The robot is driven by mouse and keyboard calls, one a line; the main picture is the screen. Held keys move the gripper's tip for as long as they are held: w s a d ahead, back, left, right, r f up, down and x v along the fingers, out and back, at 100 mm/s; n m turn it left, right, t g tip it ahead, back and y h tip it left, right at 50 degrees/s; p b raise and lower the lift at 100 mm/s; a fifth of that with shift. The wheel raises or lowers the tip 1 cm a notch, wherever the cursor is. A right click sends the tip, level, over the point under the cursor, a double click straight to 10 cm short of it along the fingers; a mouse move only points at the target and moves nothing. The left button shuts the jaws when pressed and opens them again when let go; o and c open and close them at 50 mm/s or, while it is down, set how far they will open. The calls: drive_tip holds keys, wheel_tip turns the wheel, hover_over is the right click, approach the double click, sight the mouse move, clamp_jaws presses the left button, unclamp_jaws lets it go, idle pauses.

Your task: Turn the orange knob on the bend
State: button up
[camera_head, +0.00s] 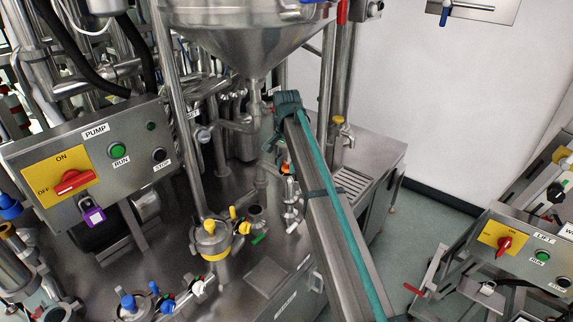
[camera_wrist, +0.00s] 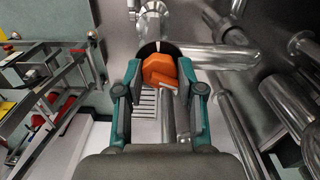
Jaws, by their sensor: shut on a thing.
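The orange knob (camera_wrist: 160,72) is in the upper middle of the wrist view, on a dark round base at a steel pipe bend (camera_wrist: 153,22). My gripper (camera_wrist: 160,78) is shut on the knob, with one teal and dark finger on each side of it. In the head view a small orange part of the knob (camera_head: 287,168) shows just left of my arm, below the hopper outlet.
A steel hopper (camera_head: 245,35) stands above the pipework. The PUMP box (camera_head: 95,150) is at left and the LIFT box (camera_head: 520,250) at right. A yellow-capped valve (camera_head: 212,240) and several small valves stand at front left.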

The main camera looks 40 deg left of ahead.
sight(287, 164)
drive_tip(key=shift+d+m, duration=0.1)
drive_tip(key=shift+m, duration=0.3)
drive_tip(key=o, duration=1.1)
drive_tip(key=shift+r, duration=0.65)
wheel_tip(287, 164, up, 6)
drive_tip(key=shift+r, duration=0.1)
